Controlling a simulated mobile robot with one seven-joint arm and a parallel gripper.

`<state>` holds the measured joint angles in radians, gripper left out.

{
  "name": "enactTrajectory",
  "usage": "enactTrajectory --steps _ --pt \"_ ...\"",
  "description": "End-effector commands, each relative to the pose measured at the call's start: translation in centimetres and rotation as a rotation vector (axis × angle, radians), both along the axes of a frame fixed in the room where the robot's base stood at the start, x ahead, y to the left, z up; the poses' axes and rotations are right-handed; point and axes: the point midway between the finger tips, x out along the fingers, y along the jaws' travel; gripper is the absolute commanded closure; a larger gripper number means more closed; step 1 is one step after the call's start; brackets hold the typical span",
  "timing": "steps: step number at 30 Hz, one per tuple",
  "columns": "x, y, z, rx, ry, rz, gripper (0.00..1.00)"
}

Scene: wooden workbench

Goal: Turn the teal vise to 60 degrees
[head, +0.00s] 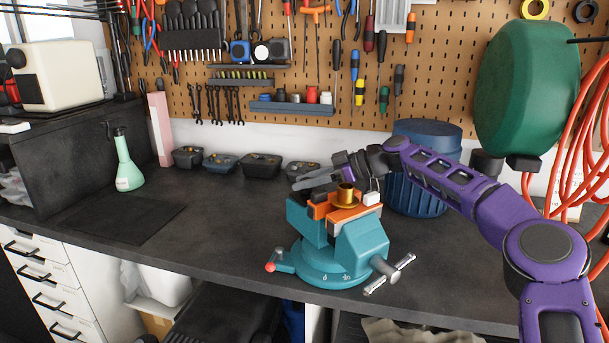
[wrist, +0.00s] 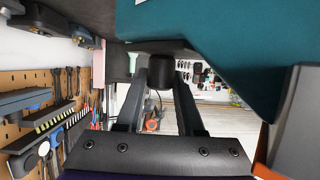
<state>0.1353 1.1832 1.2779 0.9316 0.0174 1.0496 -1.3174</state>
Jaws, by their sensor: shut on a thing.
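The teal vise (head: 338,252) stands on the bench near its front edge. Its round base bears scale marks, too small to read surely. Its orange jaws (head: 346,212) are around a brass-coloured cylinder (head: 346,195). A red-tipped lever (head: 278,265) sticks out at the left of the base, and a metal crank handle (head: 390,275) at the right. My gripper (head: 306,182) is at the vise's back left. In the wrist view its fingers (wrist: 160,82) are either side of a dark round part (wrist: 160,76) beside the teal body (wrist: 205,40). The grip is hidden in the head view.
A blue ribbed bin (head: 415,190) stands behind the vise at the right, close to my arm. Several small dark trays (head: 260,166) line the wall.

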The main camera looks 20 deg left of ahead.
Motion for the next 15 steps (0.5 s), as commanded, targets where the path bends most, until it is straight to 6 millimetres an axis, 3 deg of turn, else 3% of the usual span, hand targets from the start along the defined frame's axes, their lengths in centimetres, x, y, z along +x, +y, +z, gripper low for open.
enactTrajectory --steps 15 --pt "-1.9 1.0 0.3 0.002 0.002 0.177 1.0"
